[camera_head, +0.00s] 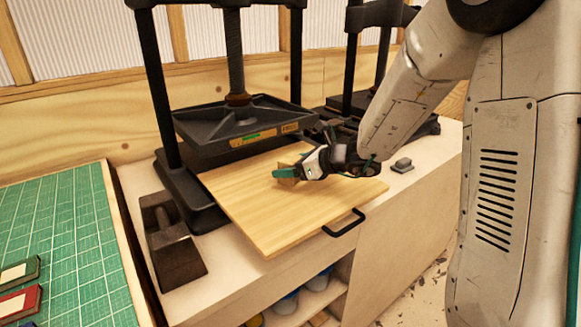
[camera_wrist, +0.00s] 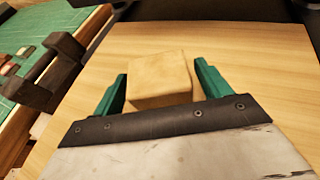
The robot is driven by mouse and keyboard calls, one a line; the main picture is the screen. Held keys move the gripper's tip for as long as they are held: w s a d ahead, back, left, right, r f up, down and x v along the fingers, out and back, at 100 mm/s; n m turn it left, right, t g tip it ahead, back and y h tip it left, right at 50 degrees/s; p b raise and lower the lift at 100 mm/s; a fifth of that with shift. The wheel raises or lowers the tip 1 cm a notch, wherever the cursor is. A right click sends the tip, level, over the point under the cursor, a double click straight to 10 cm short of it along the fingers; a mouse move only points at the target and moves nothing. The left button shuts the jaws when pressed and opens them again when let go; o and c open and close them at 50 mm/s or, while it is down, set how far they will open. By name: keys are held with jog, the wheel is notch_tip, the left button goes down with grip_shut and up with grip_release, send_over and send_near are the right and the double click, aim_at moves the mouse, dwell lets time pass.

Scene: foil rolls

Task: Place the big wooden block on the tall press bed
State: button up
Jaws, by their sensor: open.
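The tall black press (camera_head: 236,120) stands at the back of the counter, its plate raised above a light wooden board (camera_head: 262,225) that extends out toward the front with a black handle. The wooden block (camera_wrist: 160,78) is a plain pale cube on the board. In the head view the block (camera_head: 288,172) is mostly hidden by my gripper. My gripper (camera_wrist: 160,88) is open, with one green finger on each side of the block; small gaps seem to show between fingers and block. In the head view my gripper (camera_head: 286,174) is low over the board, in front of the press plate.
A second black press (camera_head: 375,95) stands behind my arm. A green cutting mat (camera_head: 60,230) with small coloured items lies further left. A small grey object (camera_head: 402,165) sits on the counter at right.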

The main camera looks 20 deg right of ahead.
jog(key=v, duration=1.1)
jog(key=shift+s+d+r, duration=0.15)
jog(key=shift+s+d, duration=0.1)
jog(key=shift+s, duration=0.05)
jog(key=s+a+r+n+g, duration=0.3)
jog(key=s+a+n+g, duration=0.3)
jog(key=s+a+n, duration=0.65)
jog(key=s+d+n+g+h, duration=0.1)
jog(key=s+d+n+h, duration=0.3)
jog(key=s+n, duration=0.3)
jog(key=s+d+n+g+h, duration=0.1)
jog(key=s+d+n+h, duration=0.3)
jog(key=s+n, duration=0.4)
jog(key=shift+s+d+f+g+h, duration=0.2)
jog(key=shift+s+g+h, duration=0.2)
jog(key=shift+s, duration=0.7)
